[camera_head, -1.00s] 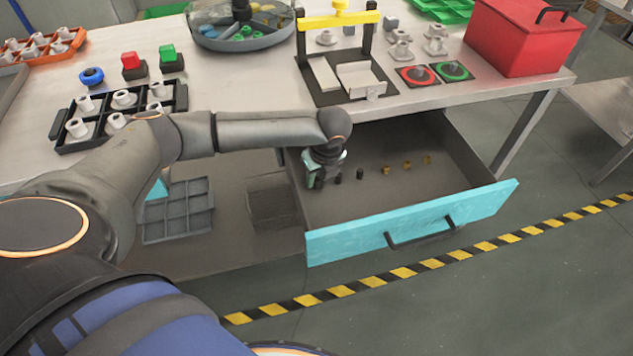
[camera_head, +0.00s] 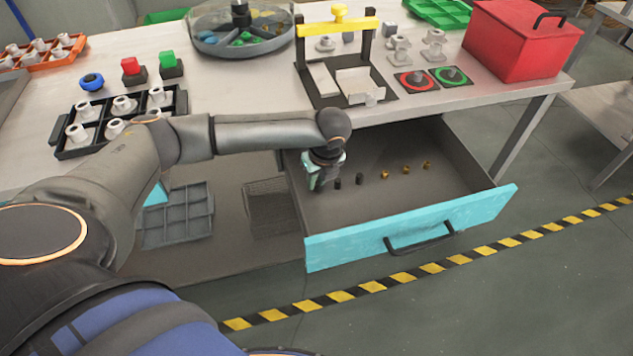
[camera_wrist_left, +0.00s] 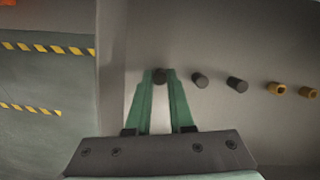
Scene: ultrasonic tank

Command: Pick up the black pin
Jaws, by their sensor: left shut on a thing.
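My left gripper (camera_head: 318,187) is inside the open drawer, at its left end. In the left wrist view its green fingers (camera_wrist_left: 161,80) are shut on a black pin (camera_wrist_left: 160,76), whose dark round top shows between the fingertips. Two more black pins stand on the drawer floor to the right, the nearer one (camera_wrist_left: 200,80) and the farther one (camera_wrist_left: 237,84). They also show in the head view, the nearer (camera_head: 338,184) and the farther (camera_head: 360,178). My right gripper is not in view.
Several gold pins (camera_head: 406,170) continue the row to the right. The drawer's turquoise front (camera_head: 350,245) and side walls surround the gripper. The tabletop (camera_head: 240,90) overhangs the drawer's back. A grey divided tray (camera_head: 177,215) and a wire basket (camera_head: 268,207) lie left of the drawer.

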